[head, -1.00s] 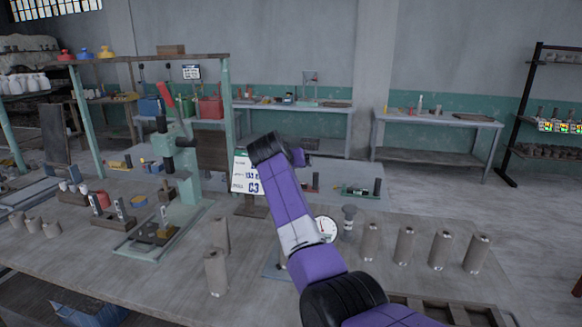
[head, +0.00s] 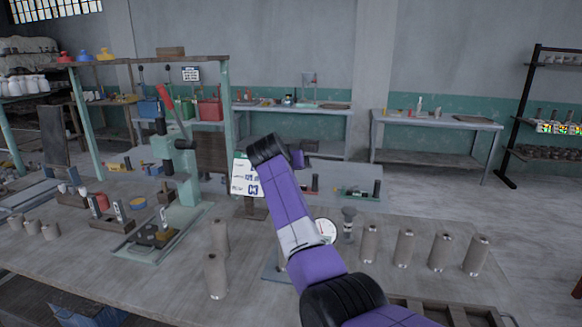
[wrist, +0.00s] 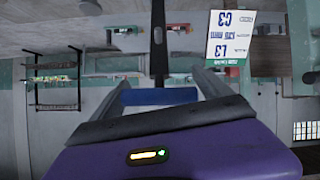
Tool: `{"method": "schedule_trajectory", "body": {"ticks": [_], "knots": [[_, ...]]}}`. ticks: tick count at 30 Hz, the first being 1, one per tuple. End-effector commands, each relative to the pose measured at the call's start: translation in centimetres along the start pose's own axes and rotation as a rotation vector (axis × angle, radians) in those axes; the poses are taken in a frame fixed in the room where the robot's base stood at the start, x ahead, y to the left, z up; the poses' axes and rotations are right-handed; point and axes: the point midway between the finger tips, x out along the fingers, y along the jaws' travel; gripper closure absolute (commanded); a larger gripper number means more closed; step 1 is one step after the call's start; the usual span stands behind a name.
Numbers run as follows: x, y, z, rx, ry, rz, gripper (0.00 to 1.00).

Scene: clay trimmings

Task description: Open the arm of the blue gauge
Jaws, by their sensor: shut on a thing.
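In the head view the gauge's round white dial (head: 327,230) shows just right of my arm, and part of its blue-grey base plate (head: 273,270) shows left of it. My arm hides the rest of the gauge. My gripper (wrist: 160,80) is hidden behind my arm in the head view. In the wrist view its two grey fingers stand either side of a blue bar (wrist: 160,96), with a dark upright bar (wrist: 158,45) beyond. The fingers are shut on this piece, which looks like the gauge's arm; the exact contact is not clear.
Several clay cylinders (head: 404,246) stand right of the gauge, and two (head: 216,275) left. A grey knobbed post (head: 348,222) is close beside the dial. A white sign (head: 245,175) stands behind, and a green press (head: 180,175) at the left. A slotted tray (head: 450,312) lies in front.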

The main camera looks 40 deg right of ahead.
Motion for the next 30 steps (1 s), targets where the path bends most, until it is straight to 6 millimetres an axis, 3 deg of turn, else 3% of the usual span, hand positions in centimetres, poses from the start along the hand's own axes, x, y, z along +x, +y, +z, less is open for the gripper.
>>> {"method": "schedule_trajectory", "body": {"ticks": [1,14,15,16,17,26,30], "knots": [[0.6,0.1,1.1,-0.001,-0.019,0.003,0.84],[0.6,0.2,1.2,-0.001,-0.021,0.004,0.84],[0.6,0.2,1.2,-0.001,-0.022,0.004,0.09],[0.6,0.2,1.2,-0.001,-0.021,0.004,0.03],[0.6,0.1,1.1,-0.002,-0.021,0.004,0.00],[0.0,0.0,0.5,0.000,-0.009,0.001,0.00],[-1.3,-0.1,0.5,-0.001,-0.006,0.001,0.00]]}}
